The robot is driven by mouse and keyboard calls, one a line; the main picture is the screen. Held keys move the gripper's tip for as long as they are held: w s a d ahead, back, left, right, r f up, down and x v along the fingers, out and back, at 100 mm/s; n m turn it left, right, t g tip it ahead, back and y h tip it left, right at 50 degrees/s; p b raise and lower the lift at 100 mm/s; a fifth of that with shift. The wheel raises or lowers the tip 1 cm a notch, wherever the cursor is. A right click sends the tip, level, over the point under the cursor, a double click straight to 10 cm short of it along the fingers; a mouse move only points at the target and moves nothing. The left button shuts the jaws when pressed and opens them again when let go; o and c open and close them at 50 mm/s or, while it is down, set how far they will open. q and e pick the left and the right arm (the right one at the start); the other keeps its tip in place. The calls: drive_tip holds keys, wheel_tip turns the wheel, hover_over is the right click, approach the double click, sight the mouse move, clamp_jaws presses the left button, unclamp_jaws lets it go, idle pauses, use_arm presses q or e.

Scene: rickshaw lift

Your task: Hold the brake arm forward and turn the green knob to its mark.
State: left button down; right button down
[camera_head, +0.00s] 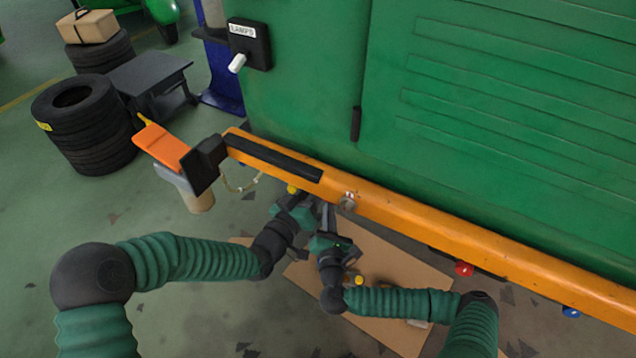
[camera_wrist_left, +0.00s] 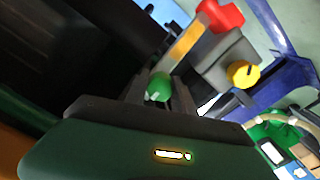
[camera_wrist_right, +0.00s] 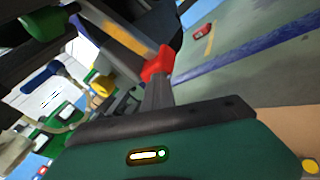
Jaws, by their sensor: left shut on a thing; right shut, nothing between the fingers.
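The green knob (camera_wrist_left: 158,87) sits between the fingertips of my left gripper (camera_wrist_left: 160,96), which is shut on it. A pale line shows on the knob, but I cannot make out its mark. The brake arm, with an orange strip and a red end (camera_wrist_left: 220,14), reaches past a grey block in the left wrist view. In the right wrist view its red end (camera_wrist_right: 157,65) is at the tips of my shut, empty right gripper (camera_wrist_right: 157,88); they seem to touch. The green knob (camera_wrist_right: 45,20) shows there at upper left. In the head view both grippers hide knob and arm.
An orange beam (camera_head: 430,222) runs along the green body (camera_head: 500,130) above my grippers. A yellow knob (camera_wrist_left: 243,73) is beside the grey block. Brown cardboard (camera_head: 385,265) lies on the floor below. Tyres (camera_head: 85,135) and an orange-topped stand (camera_head: 160,145) are to the left.

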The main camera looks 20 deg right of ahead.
use_arm(q)
drive_tip(key=shift+s+f, duration=0.1)
drive_tip(key=shift+f, duration=0.35)
drive_tip(key=c, duration=1.3)
unclamp_jaws()
drive_tip(key=shift+a, duration=0.1)
drive_tip(key=shift+c, duration=0.2)
drive_tip(key=shift+o, duration=1.2)
drive_tip(key=shift+r, duration=0.1)
drive_tip(key=shift+o, duration=0.2)
drive_tip(key=shift+r, duration=0.15)
drive_tip(key=v, duration=1.2)
